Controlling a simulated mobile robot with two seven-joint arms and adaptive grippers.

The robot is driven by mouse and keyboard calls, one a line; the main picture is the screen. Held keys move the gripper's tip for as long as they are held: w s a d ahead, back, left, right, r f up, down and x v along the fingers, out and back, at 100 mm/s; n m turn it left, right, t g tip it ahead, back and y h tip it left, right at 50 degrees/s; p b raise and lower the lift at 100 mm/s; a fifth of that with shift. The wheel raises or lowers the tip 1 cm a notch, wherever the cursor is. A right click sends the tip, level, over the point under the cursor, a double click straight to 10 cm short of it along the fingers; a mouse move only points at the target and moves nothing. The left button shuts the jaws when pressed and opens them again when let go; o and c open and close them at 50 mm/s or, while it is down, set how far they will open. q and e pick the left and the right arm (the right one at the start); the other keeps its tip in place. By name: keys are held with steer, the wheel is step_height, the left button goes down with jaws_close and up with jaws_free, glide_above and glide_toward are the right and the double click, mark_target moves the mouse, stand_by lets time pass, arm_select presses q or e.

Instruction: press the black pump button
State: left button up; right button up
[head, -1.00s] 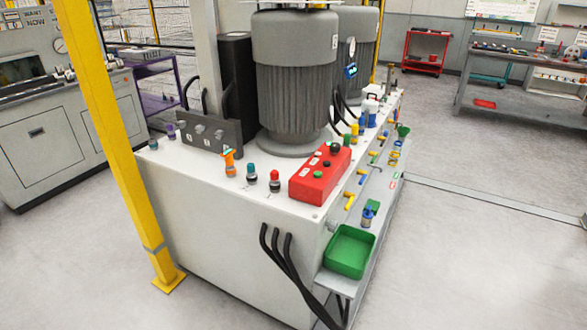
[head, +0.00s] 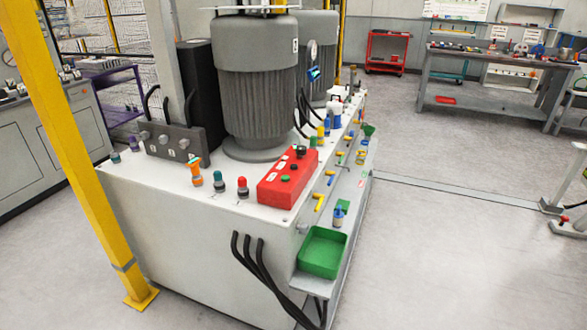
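A red control box (head: 274,191) sits on the near right corner of the white machine cabinet (head: 170,230). Small round buttons are on its top. A dark, black-looking button (head: 301,151) is at its far end. I cannot tell for certain which button is the pump button. Neither of my grippers is in view.
A large grey motor (head: 258,90) stands behind the box. Knobs with orange, teal and red tops (head: 242,186) stand left of it. A green tray (head: 322,252) juts out at the right front. A yellow post (head: 80,150) rises at left.

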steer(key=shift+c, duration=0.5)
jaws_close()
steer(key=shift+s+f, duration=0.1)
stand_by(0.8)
